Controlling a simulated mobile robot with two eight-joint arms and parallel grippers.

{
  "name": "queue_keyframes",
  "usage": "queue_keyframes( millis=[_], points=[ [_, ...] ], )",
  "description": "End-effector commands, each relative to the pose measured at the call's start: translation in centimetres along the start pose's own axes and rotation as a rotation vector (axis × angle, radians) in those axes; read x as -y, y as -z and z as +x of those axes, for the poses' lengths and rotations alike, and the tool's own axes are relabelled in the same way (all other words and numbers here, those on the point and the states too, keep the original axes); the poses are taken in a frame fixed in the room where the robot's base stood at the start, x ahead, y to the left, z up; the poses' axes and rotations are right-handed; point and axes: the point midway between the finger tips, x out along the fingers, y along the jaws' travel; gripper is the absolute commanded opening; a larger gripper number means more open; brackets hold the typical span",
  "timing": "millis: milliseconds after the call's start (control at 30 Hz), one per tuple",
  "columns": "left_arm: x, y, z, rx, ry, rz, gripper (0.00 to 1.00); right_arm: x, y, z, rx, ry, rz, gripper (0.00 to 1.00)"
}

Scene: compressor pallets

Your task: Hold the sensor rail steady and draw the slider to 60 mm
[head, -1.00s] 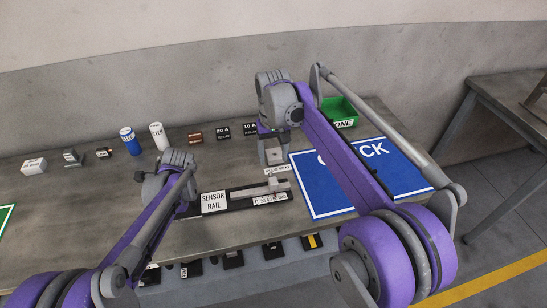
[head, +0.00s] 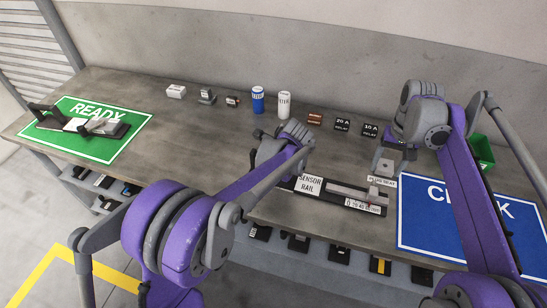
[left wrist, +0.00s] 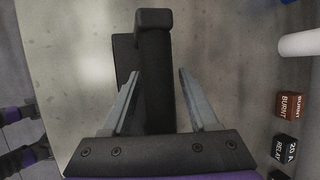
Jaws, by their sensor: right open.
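The sensor rail (head: 345,199) lies on the bench in front of me, with a white name label, a dark base and a scale label near its right end. Its grey slider (head: 373,190) stands toward the right end; I cannot read its setting. My left gripper (head: 262,157) is at the rail's left end, which it partly hides. In the left wrist view its two fingers (left wrist: 158,73) are apart on either side of a black upright block (left wrist: 157,50), with gaps. My right gripper (head: 392,158) is open and empty above the bench, behind the slider.
A blue mat (head: 440,222) lies to the right and a green READY mat (head: 130,122) with a device on it to the left. Relays, a blue can (head: 257,100) and a white can (head: 284,104) stand behind. A green bin (head: 484,153) is at the far right.

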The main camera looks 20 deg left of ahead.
Motion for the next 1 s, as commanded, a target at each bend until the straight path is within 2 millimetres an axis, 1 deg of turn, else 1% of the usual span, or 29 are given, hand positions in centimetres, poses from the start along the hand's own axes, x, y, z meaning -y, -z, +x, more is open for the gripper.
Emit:
queue_keyframes(
  millis=[300,433,567,800,900,1000],
  points=[
    [0.0,0.0,-0.1,0.001,0.001,0.000,0.66,0.0,0.0,0.0,0.000,0.000,0.000,0.68],
    [0.0,0.0,-1.1,0.000,0.001,0.001,0.66,0.0,0.0,0.0,0.000,0.000,0.000,0.68],
    [0.0,0.0,-3.5,0.000,0.001,0.002,0.66,0.0,0.0,0.0,0.000,0.000,0.000,0.68],
    [0.0,0.0,-8.6,0.000,0.002,0.002,0.66,0.0,0.0,0.0,0.000,0.000,0.000,0.68],
    [0.0,0.0,-10.2,0.001,0.001,0.001,0.66,0.0,0.0,0.0,0.000,0.000,0.000,0.68],
    [0.0,0.0,-11.3,0.001,0.001,0.002,0.66,0.0,0.0,0.0,0.000,0.000,0.000,0.68]
  ],
)
